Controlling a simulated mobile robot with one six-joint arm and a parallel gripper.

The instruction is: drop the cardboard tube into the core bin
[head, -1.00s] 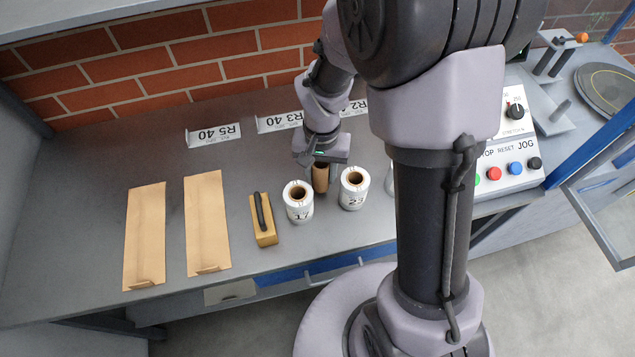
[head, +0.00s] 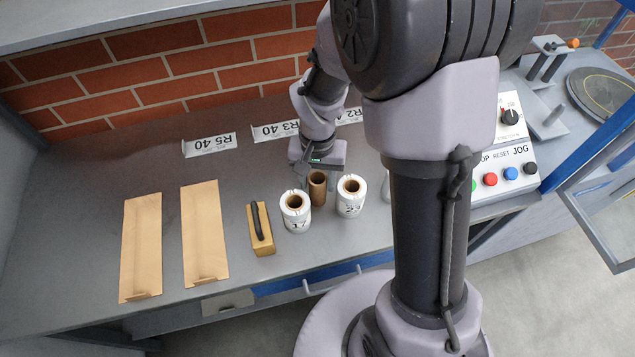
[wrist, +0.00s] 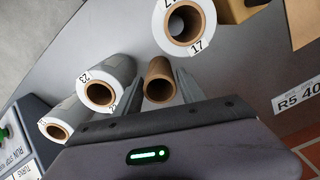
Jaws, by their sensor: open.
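The cardboard tube (head: 318,188) stands upright on the grey bench between two white rolls in the head view. Its open brown end also shows in the wrist view (wrist: 159,80). My gripper (head: 317,173) is open, just behind and above the tube. In the wrist view its grey fingers are on either side of the tube, partly hidden by the gripper body. I cannot tell whether either finger touches it. I do not make out the core bin in either view.
The white roll marked 17 (head: 295,213) stands close left of the tube, the roll marked 23 (head: 350,197) close right. Further left are a wooden block with a black handle (head: 261,230) and two brown paper pieces (head: 204,232). A button panel (head: 505,172) stands right.

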